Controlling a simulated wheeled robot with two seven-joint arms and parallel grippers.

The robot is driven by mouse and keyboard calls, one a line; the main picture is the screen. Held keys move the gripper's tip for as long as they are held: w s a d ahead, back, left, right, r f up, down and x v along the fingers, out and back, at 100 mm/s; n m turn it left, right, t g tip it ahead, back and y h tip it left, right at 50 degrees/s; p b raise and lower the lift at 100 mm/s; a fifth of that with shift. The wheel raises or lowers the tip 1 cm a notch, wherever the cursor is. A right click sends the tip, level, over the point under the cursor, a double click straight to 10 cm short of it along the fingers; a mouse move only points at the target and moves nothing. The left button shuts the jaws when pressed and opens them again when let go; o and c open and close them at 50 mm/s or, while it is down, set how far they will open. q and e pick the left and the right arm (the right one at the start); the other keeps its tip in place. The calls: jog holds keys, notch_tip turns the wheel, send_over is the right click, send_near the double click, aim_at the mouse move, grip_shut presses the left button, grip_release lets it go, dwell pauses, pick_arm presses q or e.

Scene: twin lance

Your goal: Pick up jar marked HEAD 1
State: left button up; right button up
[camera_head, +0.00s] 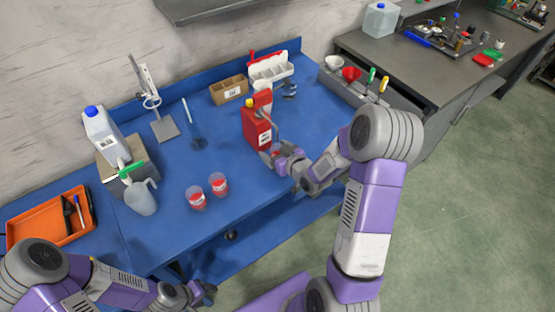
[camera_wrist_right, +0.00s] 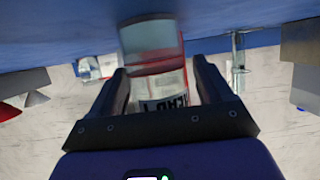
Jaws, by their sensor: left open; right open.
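My right gripper (camera_head: 277,157) is open at the front of the blue table, close to the red canister. In the right wrist view, a clear jar (camera_wrist_right: 152,50) with a red band and a white label stands between the fingers (camera_wrist_right: 163,85). The label's dark lettering is partly hidden by the gripper and I cannot read it fully. I cannot tell whether the fingers touch the jar. In the head view, the right gripper largely hides it. Two similar jars with red contents, one left (camera_head: 196,199) and one right (camera_head: 219,184), stand further left. My left gripper (camera_head: 203,293) is open and empty, in front of the table.
The red canister (camera_head: 255,130) stands just behind the right gripper. A clear jug (camera_head: 140,197), an orange tray (camera_head: 45,222) and a white container (camera_head: 103,133) are at the left. A cardboard box (camera_head: 229,90) is at the back. The table's middle (camera_head: 185,165) is mostly clear.

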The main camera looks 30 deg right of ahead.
jog(key=shift+w+f, duration=0.1)
jog(key=shift+w, duration=0.05)
jog(key=c, duration=1.1)
jog(key=shift+c, duration=0.2)
